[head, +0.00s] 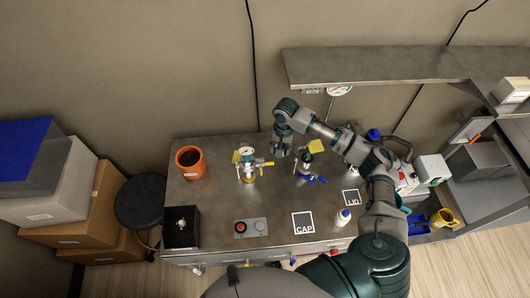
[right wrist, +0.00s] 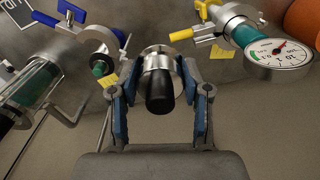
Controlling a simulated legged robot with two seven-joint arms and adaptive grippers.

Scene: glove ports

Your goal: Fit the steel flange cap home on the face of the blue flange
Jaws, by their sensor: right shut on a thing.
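My right gripper (head: 283,150) hangs between the two fittings on the steel bench. In the right wrist view its blue-padded fingers (right wrist: 160,90) are shut on the steel flange cap (right wrist: 157,57), a round steel disc with a black knob toward the camera. The blue-handled fitting (head: 307,168) stands just right of the gripper; it shows at the left in the wrist view (right wrist: 40,72), with a steel ring. The cap appears apart from it. The flange's face is not clear. My left gripper is not in view.
The yellow-handled fitting (head: 247,165) with a gauge (right wrist: 278,55) stands left of the gripper. An orange pot (head: 190,162), a black box (head: 181,228), a button panel (head: 250,227) and a white bottle (head: 343,217) are on the bench. The CAP square (head: 303,216) is bare.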

